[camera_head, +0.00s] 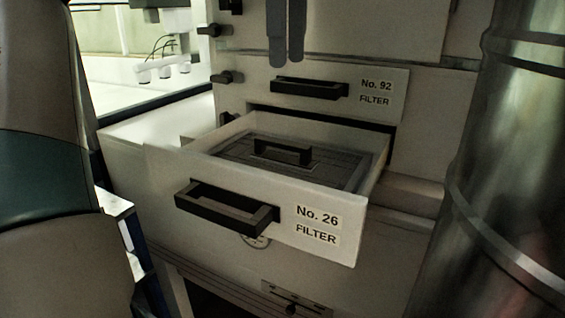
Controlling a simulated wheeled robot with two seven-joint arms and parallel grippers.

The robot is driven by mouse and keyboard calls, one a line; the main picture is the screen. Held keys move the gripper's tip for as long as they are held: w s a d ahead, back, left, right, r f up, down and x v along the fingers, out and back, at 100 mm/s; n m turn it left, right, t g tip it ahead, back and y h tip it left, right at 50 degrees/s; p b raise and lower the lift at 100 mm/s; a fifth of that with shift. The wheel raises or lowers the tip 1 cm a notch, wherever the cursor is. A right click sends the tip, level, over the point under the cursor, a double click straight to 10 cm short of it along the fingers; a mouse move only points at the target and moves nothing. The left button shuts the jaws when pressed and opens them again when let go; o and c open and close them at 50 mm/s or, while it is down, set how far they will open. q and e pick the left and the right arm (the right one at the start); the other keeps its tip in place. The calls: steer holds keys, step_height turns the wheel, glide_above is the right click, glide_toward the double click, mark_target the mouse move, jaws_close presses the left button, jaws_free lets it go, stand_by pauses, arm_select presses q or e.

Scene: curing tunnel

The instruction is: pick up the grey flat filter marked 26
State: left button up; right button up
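The grey flat filter (235,150) lies in an open white drawer (160,165) whose front is labelled No. 26 FILTER (317,226). The filter has a dark bar handle (283,152) on top. The drawer front partly hides its near edge. My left gripper (287,64) hangs at the top middle, above and behind the filter in the picture, with two dark grey fingers pointing down. It is apart from the filter and its handle. The fingers look close together, but I cannot tell the gap between them, and nothing shows held. My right gripper is not in view.
The open drawer has a black handle (226,208) in front. Above it is a closed drawer labelled No. 92 FILTER (378,92) with a black handle (309,89). A large shiny metal cylinder (505,190) stands close on the right. The space over the open drawer is clear.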

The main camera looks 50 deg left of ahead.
arm_select(q)
steer(key=p, duration=0.3)
glide_above(290, 143)
steer(key=f, duration=0.8)
steer(key=shift+a+f, duration=0.4)
steer(key=shift+f, duration=0.4)
steer(key=shift+d, duration=0.1)
steer(key=shift+d+f+p, duration=0.15)
steer(key=shift+f+p, duration=0.6)
steer(key=shift+p, duration=0.05)
step_height(290, 143, down, 3)
steer(key=shift+d+r+p, duration=0.1)
steer(key=shift+d+p, duration=0.05)
steer(key=shift+p, duration=0.65)
steer(key=shift+f, duration=0.5)
